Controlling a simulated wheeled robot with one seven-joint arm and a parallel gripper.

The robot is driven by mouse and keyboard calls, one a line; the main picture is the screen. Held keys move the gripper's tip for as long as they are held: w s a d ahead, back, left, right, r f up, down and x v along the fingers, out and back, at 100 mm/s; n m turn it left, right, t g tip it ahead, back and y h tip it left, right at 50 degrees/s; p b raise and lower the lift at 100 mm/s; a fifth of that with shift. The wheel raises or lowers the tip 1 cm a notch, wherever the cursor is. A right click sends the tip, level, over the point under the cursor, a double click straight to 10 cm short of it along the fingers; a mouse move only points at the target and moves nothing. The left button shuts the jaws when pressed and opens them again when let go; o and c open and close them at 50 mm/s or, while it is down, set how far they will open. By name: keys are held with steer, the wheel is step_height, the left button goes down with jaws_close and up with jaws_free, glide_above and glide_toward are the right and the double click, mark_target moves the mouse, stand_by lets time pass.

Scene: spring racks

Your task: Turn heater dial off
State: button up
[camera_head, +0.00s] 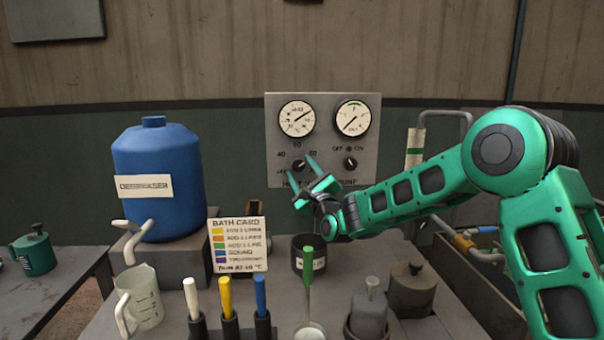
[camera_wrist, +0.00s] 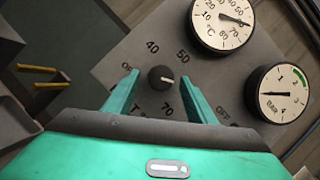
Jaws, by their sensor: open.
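The heater dial (camera_head: 298,165) is a dark round knob on the grey wall panel, below the left gauge, with temperature numbers around it. In the wrist view the heater dial (camera_wrist: 161,78) has a white pointer aimed to the picture's right, below the 50 mark; the mark it faces is hidden by a finger. The 40, 50 and 70 marks are readable. My gripper (camera_head: 300,166) is open in front of the panel. In the wrist view its green fingers (camera_wrist: 160,70) stand on either side of the knob, with visible gaps. Contact is not visible.
A pump knob (camera_head: 350,163) with OFF and ON marks sits right of the dial. Two gauges (camera_head: 297,119) (camera_head: 353,118) are above.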

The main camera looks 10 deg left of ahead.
steer(key=shift+w+a+r, duration=0.1)
steer(key=c, duration=1)
steer(key=shift+c, duration=0.2)
steer(key=shift+n, duration=0.3)
